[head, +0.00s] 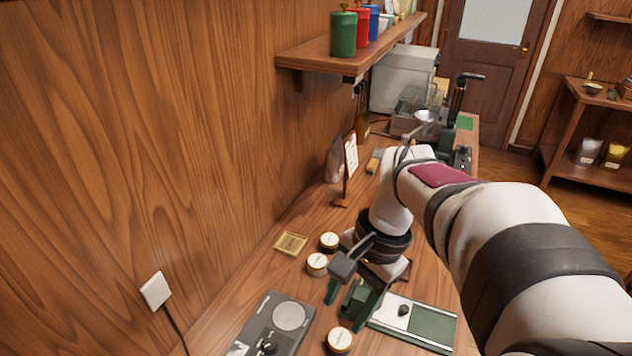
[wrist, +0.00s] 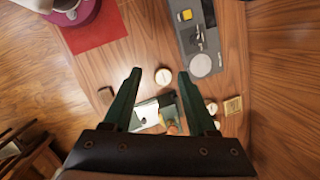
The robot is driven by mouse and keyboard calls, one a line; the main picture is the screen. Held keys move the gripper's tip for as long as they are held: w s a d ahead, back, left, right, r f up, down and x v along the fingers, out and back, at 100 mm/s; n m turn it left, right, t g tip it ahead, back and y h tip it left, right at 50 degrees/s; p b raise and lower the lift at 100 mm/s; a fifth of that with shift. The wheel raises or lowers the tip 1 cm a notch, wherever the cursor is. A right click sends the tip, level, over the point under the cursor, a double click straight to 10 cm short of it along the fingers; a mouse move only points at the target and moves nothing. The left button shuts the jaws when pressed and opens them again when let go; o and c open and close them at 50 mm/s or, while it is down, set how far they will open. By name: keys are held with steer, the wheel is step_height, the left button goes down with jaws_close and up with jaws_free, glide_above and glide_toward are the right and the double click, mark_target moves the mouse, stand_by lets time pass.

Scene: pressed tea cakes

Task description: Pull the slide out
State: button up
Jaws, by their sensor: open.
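My gripper (head: 350,292) has green fingers, spread apart and empty, pointing down over the bench just left of this device. In the wrist view my gripper (wrist: 159,73) frames part of the pale plate (wrist: 147,113) low between its fingers. The rest of the unit is hidden by the gripper.
A round labelled tin (head: 340,340) stands close below my gripper; two more (head: 329,241) (head: 317,263) stand to its left. A small sign (head: 350,158) stands farther back.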

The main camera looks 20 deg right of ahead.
steer(key=w+d+f+m, duration=0.2)
steer(key=w+d+m, duration=0.2)
steer(key=d, duration=0.6)
steer(key=m+t+y, duration=0.1)
steer(key=m+t, duration=0.1)
steer(key=m, duration=0.5)
glide_toward(406, 307)
steer(key=x, duration=0.6)
steer(key=shift+a+f, duration=0.25)
steer(key=shift+f, duration=0.1)
steer(key=shift+w+a+f, duration=0.15)
steer(key=shift+f, duration=0.35)
jaws_close()
